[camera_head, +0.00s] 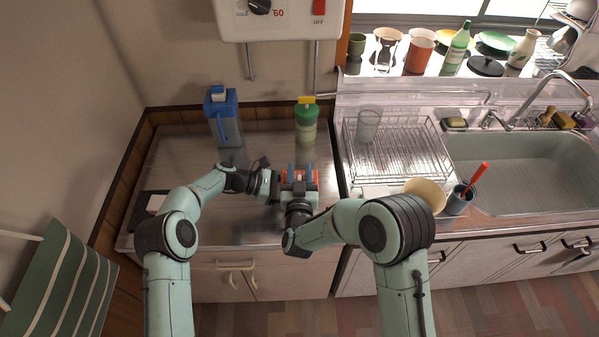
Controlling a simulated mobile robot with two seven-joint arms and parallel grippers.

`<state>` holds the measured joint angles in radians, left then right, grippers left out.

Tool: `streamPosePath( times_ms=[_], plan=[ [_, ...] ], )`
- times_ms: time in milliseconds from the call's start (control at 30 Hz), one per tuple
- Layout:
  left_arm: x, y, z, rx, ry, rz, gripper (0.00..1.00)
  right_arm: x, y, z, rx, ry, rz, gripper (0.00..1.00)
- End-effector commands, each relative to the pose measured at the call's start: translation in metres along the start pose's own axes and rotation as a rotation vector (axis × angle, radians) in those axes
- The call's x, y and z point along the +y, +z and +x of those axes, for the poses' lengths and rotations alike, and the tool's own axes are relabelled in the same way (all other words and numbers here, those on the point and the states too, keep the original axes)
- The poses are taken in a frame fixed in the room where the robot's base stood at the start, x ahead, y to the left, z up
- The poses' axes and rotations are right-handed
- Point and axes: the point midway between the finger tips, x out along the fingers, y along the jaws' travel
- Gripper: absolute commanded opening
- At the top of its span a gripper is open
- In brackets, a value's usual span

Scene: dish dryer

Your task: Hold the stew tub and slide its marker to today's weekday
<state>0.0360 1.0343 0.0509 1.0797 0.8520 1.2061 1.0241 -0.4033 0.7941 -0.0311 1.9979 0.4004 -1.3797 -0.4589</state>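A red-orange object (315,179), probably the stew tub, is on the steel counter in front of the green-lidded jar. It is largely hidden by my grippers, and its marker and weekday marks cannot be made out. My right gripper (297,173) reaches over it from the front, its two blue-tipped fingers apart over the red part. Whether they press on it cannot be told. My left gripper (274,184) comes from the left and is close beside the tub's left side. Its fingers are hidden, so its grip cannot be told.
A blue-topped jug (222,118) stands back left. A dark flat item (148,205) lies at left. A wire rack (400,148) with a glass, a cream bowl (427,192) and the sink (520,165) are to the right.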

Motion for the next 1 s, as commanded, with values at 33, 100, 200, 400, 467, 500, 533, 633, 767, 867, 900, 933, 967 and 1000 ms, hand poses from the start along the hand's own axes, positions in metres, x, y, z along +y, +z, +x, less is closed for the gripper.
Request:
streamPosePath(
  times_ms=[33,100,200,400,467,500,533,633,767,867,900,933,967,1000],
  plan=[
    [0.001,0.002,0.0,-0.003,0.001,0.002,0.23,0.0,0.0,0.0,0.0,0.0,0.0,0.39],
    [0.001,0.002,0.0,-0.003,0.001,0.002,0.23,0.0,0.0,0.0,0.0,0.0,0.0,0.39],
    [0.001,0.002,0.0,-0.003,0.001,0.002,0.23,0.0,0.0,0.0,0.0,0.0,0.0,0.13],
    [0.001,0.002,0.0,-0.003,0.001,0.002,0.23,0.0,0.0,0.0,0.0,0.0,0.0,0.0],
    [0.001,0.002,0.0,-0.003,0.001,0.002,0.23,0.002,0.0,0.0,0.0,0.001,0.0,0.0],
    [0.001,0.002,0.0,-0.003,0.001,0.002,0.23,0.006,0.0,0.0,0.0,0.002,-0.001,0.0],
    [0.001,0.002,0.0,-0.003,0.001,0.002,0.23,0.01,0.0,0.0,0.001,0.002,-0.001,0.0],
    [0.001,0.002,-0.001,-0.003,0.001,0.002,0.23,0.026,-0.001,0.001,0.001,0.004,-0.002,0.0],
    [0.001,0.002,-0.001,-0.003,0.002,0.002,0.23,0.041,-0.001,0.0,0.001,0.002,0.0,0.0],
    [0.001,0.002,-0.001,-0.002,0.002,0.001,0.23,0.041,0.0,0.0,0.001,0.002,0.0,0.0],
    [0.001,0.001,-0.001,-0.002,0.003,0.001,0.23,0.042,0.0,0.0,0.001,0.003,-0.001,0.0],
    [0.001,0.001,-0.002,-0.002,0.003,0.001,0.23,0.042,0.0,0.0,0.001,0.003,-0.001,0.0],
    [0.001,0.001,-0.002,-0.002,0.003,0.001,0.23,0.042,0.0,0.0,0.001,0.004,-0.001,0.0],
    [0.001,0.001,-0.002,-0.001,0.004,0.001,0.23,0.042,0.0,0.0,0.001,0.004,-0.001,0.0]
  ],
)
